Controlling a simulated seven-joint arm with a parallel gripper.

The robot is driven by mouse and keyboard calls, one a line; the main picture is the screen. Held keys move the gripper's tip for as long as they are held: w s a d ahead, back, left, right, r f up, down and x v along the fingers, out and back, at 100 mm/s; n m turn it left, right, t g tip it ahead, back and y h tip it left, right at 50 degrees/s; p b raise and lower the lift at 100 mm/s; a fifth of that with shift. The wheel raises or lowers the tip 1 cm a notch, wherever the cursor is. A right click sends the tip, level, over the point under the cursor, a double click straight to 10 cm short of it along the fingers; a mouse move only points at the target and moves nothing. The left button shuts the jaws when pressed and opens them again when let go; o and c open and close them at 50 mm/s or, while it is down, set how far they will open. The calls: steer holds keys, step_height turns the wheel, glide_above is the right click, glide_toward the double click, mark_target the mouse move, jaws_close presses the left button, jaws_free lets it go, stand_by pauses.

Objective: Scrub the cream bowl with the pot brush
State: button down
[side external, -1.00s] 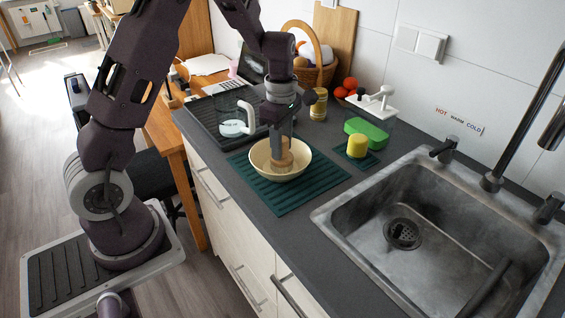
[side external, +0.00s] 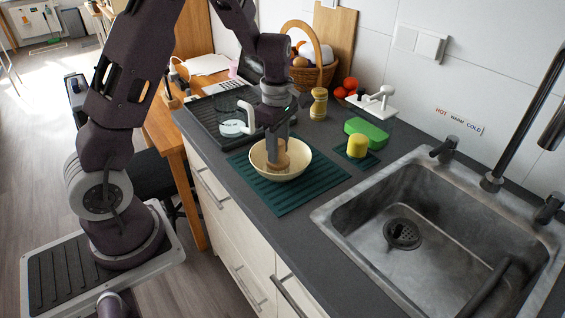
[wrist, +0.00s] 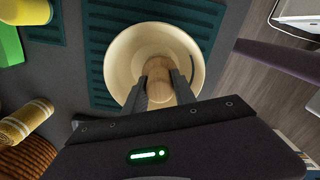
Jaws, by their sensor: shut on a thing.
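The cream bowl (side external: 300,172) sits upright on the dark green ribbed mat (side external: 290,200) on the counter. It also shows in the wrist view (wrist: 121,62). My gripper (side external: 272,152) points down into the bowl and is shut on the wooden pot brush (side external: 278,165). In the wrist view, the gripper fingers (wrist: 160,92) stand on both sides of the brush's round wooden body (wrist: 159,75). The brush is inside the bowl, near its middle. Its underside is hidden, so I cannot tell whether it touches the bowl's bottom.
The sink (side external: 410,230) lies to the right. A glass mug (side external: 232,126) is on the drying rack (side external: 205,122) to the left.

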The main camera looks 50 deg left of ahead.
steer(key=shift+w+a, duration=0.25)
steer(key=shift+w, duration=0.6)
stand_by(1.1)
steer(key=shift+s, duration=0.1)
steer(key=shift+s+d, duration=0.25)
steer(key=shift+s, duration=0.5)
steer(key=shift+r, duration=0.75)
steer(key=shift+r, duration=0.1)
steer(key=shift+r, duration=1.45)
